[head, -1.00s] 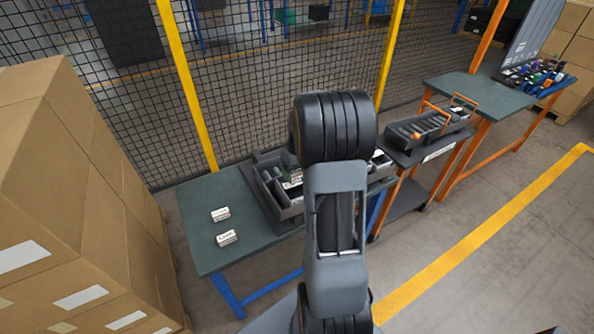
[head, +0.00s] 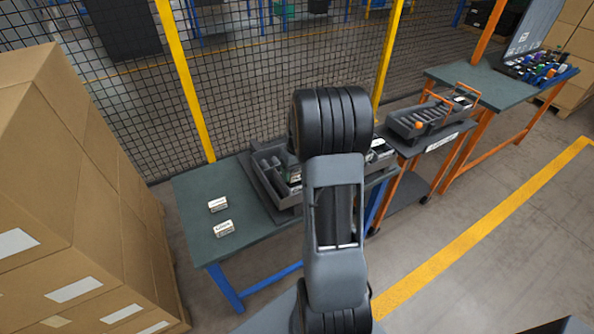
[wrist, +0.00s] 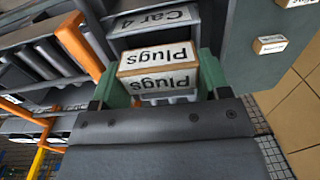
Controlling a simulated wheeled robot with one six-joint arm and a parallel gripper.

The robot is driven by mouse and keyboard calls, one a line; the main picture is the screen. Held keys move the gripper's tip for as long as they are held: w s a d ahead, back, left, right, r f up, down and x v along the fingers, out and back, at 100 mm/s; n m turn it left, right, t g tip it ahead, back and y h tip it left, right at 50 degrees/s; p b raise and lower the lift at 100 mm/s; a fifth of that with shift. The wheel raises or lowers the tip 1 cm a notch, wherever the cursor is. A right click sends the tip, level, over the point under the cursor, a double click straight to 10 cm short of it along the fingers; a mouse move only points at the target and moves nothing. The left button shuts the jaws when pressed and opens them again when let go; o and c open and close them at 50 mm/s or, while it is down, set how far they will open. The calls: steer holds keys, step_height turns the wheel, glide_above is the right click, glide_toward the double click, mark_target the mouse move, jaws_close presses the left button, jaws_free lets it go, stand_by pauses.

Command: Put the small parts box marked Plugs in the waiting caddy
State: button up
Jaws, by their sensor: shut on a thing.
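In the wrist view my gripper (wrist: 162,74) has its green fingers closed on the small box marked Plugs (wrist: 158,62), a cardboard-coloured box with white labels. Beyond it is a grey surface with a plate reading Car 4 (wrist: 155,20). In the head view my own arm hides the gripper and the held box. A grey compartmented caddy (head: 287,212) stands on the green-topped bench, partly behind my arm. A grey caddy with an orange handle (head: 405,131) stands on the low stand to the right. I cannot tell which caddy is the waiting one.
Two small labelled boxes (head: 218,205) (head: 224,229) lie on the bench (head: 200,248). Stacked cartons (head: 100,190) stand close at left. A yellow-posted mesh fence (head: 185,80) runs behind. Another bench (head: 455,78) is at far right. Floor at right is open.

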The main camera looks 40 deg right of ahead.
steer(key=o, duration=1)
steer(key=shift+a, duration=0.1)
steer(key=shift+r, duration=0.2)
step_height(320, 180, up, 21)
steer(key=p, duration=0.7)
steer(key=shift+d+r, duration=0.2)
steer(key=shift+d, duration=0.25)
